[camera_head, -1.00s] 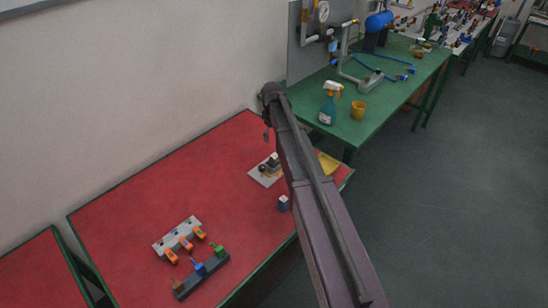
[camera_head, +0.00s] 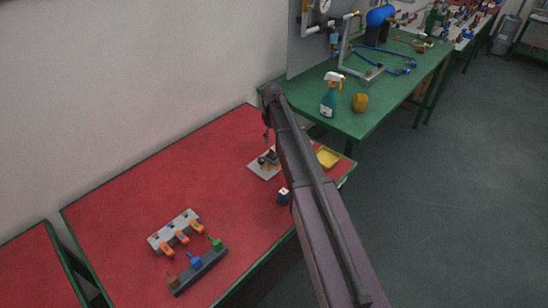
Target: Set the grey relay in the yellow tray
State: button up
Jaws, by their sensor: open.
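My arm reaches from the bottom edge up to a dark wrist over the red table (camera_head: 140,200). A small dark part of my gripper (camera_head: 267,134) hangs below the wrist, above the table's back part; the rest is hidden behind the arm. It is open, and I see nothing held in it. The yellow tray (camera_head: 328,157) lies at the table's right end, just right of my arm, which covers part of it. A small dark-blue block with a white top (camera_head: 283,197) stands left of the arm. I cannot make out which thing is the grey relay.
A light grey plate (camera_head: 257,171) with small parts lies below my gripper. A pale rack (camera_head: 161,239) with orange pieces and a dark rack (camera_head: 205,270) with coloured pieces stand front left.

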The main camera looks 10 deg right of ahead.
aim_at(273, 147)
jog(key=shift+w+f+b, duration=0.1)
jog(key=shift+f+b, duration=1.55)
jog(key=shift+f, duration=0.3)
jog(key=shift+f, duration=0.1)
jog(key=shift+w+d+f+b, duration=0.1)
jog(key=shift+w+f+b, duration=0.05)
jog(key=shift+f+b, duration=1.15)
jog(key=shift+w+d+f+b, duration=0.1)
jog(key=shift+f+b, duration=1.1)
jog(key=shift+b, duration=0.1)
grip_shut()
